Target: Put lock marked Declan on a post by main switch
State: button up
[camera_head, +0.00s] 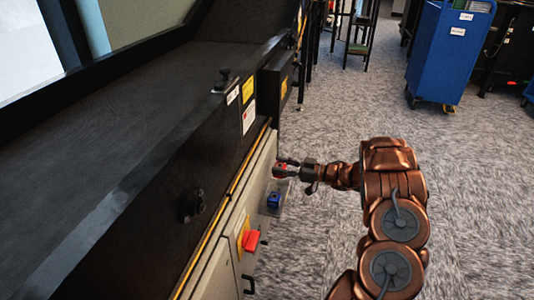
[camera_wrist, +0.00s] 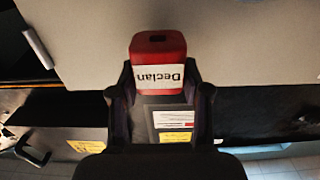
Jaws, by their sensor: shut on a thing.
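My gripper (camera_head: 287,168) is shut on a red lock (camera_wrist: 158,52). The lock's white label reads Declan, upside down in the wrist view, where the gripper (camera_wrist: 158,85) also shows with a finger on each side. A red switch handle (camera_head: 251,241) with a yellow plate, seemingly the main switch, is on the cabinet nearer the camera. I cannot make out a post for certain.
A blue lock-like object (camera_head: 273,199) is on a small ledge just below my gripper. The long black machine (camera_head: 130,130) fills the left. A blue cart (camera_head: 448,50) stands at the back right. Carpeted floor (camera_head: 330,110) is clear around my arm.

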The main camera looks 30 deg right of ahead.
jog(key=shift+w, duration=0.35)
jog(key=shift+s+f+b, duration=0.1)
jog(key=shift+f+b, duration=0.9)
jog(key=shift+f, duration=1.2)
jog(key=shift+s+d+f+b, duration=0.15)
jog(key=shift+f+b, duration=0.6)
jog(key=shift+f, duration=1)
jog(key=o, duration=1.3)
jog(key=v, duration=1.2)
jog(key=shift+r, duration=0.1)
